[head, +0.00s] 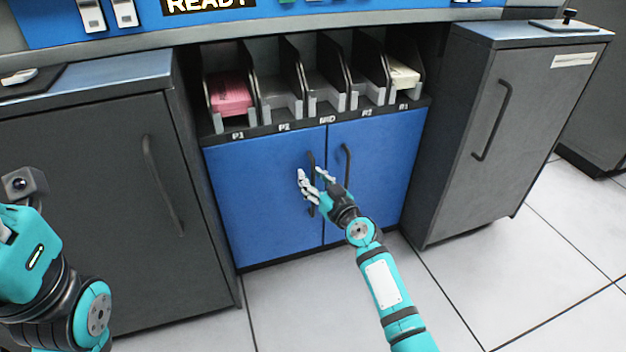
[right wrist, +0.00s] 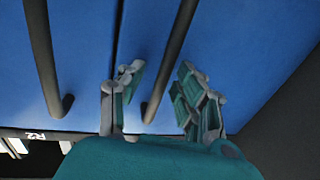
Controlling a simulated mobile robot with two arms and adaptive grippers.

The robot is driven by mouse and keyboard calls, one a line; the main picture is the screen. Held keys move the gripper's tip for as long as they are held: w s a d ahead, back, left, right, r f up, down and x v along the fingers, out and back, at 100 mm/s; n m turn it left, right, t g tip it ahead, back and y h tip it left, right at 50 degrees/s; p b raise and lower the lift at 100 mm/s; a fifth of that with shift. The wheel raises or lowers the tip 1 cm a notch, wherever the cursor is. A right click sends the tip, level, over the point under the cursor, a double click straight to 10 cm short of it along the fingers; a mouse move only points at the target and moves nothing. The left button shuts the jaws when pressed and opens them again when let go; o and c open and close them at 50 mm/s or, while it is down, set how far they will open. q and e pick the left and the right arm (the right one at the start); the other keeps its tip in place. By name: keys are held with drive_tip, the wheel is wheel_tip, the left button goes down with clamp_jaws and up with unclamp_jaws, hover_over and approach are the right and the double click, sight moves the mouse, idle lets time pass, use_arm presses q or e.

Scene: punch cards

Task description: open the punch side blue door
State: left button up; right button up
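Two blue doors stand side by side under the card trays in the head view, both shut. The left one, the punch side door (head: 255,205), is below the P1 and P2 labels; the right one (head: 388,190) is below R2 and R1. Each has a dark vertical bar handle by the middle seam. My right gripper (head: 312,178) is open at the left door's handle (head: 311,160). In the right wrist view that handle (right wrist: 172,62) runs between the spread fingers (right wrist: 158,100); I cannot tell if they touch it. My left arm shows at lower left, its fingers out of frame.
The right door's handle (head: 347,165) is close beside my right gripper. Grey cabinets stand at left (head: 85,200) and right (head: 480,130), flanking the recessed doors. The tray row holds pink cards (head: 231,95) and cream cards (head: 403,75). The tiled floor (head: 480,270) in front is clear.

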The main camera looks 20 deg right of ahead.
drive_tip(key=shift+c, duration=0.4)
clamp_jaws()
drive_tip(key=shift+s, duration=0.1)
